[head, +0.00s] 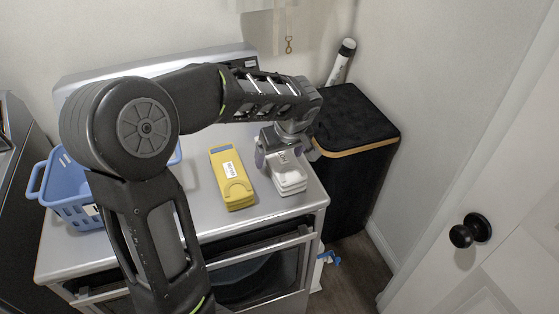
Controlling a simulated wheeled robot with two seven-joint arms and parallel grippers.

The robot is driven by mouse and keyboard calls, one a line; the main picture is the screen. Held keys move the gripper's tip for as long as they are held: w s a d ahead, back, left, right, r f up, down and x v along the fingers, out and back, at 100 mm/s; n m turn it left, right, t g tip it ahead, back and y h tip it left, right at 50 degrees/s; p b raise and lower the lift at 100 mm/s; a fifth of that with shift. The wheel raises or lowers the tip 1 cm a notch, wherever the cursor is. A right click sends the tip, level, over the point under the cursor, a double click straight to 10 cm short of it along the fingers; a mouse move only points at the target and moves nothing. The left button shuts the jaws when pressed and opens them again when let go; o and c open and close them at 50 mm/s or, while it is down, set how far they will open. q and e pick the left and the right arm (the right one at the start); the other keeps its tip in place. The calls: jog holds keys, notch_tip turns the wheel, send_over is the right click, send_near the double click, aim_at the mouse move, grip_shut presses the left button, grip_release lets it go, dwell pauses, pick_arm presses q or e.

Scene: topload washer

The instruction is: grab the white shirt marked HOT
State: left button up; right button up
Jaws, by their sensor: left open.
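A white folded stack (290,183), which looks like the shirt, lies on the right part of the grey washer top (210,222). Any HOT marking on it is hidden or too small to read. My left gripper (285,157) is open, pointing down right over the back part of the white stack. It hides that part, and I cannot tell if the fingers touch the cloth. A yellow folded item (231,178) with a white label lies just left of the white stack, with a small gap. My right gripper is not in view.
A blue basket (70,202) stands at the left of the washer top, partly behind my arm. A black hamper (352,125) with a wooden rim stands right of the washer. A white door with a black knob (470,231) is at the far right.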

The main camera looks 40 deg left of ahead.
aim_at(279, 154)
pick_arm(q)
jog(key=c, duration=1.6)
jog(key=shift+r, duration=0.2)
notch_tip(279, 154, up, 10)
jog(key=shift+f+b, duration=0.1)
jog(key=shift+b, duration=0.5)
